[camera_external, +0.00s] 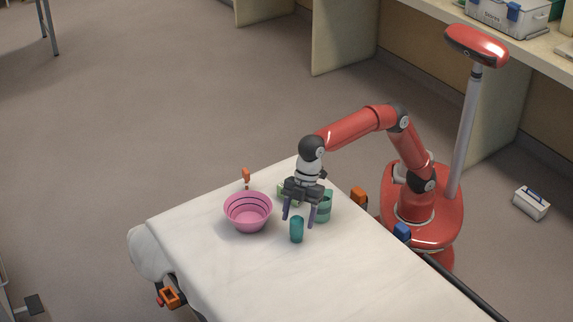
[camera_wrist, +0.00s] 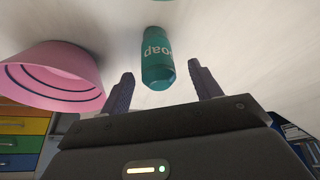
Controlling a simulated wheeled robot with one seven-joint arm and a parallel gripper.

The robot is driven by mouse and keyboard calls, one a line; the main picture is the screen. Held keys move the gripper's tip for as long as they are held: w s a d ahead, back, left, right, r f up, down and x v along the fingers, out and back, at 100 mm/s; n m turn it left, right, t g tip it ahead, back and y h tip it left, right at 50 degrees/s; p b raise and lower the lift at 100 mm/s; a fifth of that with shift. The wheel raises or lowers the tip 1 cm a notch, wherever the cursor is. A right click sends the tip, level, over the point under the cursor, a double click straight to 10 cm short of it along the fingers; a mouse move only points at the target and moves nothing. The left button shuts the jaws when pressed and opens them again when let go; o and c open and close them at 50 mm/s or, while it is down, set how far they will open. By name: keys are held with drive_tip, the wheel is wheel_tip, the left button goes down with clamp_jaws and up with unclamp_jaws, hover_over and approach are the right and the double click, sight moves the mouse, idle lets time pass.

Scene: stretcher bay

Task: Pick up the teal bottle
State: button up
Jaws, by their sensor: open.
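In the wrist view the bottle (camera_wrist: 157,58) carries white lettering that looks like "soap" and shows between the two fingers. My gripper (camera_external: 298,221) points down with its fingers spread and nothing held. In the wrist view its fingers (camera_wrist: 161,72) lie to either side of the bottle's near end, with visible gaps. I cannot tell how far the tips are from it in depth.
A pink bowl (camera_external: 248,213) stands to the left of the bottle and also shows in the wrist view (camera_wrist: 50,75). A green-teal container (camera_external: 325,206) stands close behind the gripper's right side. A green item (camera_external: 283,190) is partly hidden behind the gripper. The sheet's front is clear.

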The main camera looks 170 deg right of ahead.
sight(294, 238)
drive_tip(key=x, duration=0.3)
drive_tip(key=shift+w+d+f, duration=0.15)
drive_tip(key=c, duration=1.1)
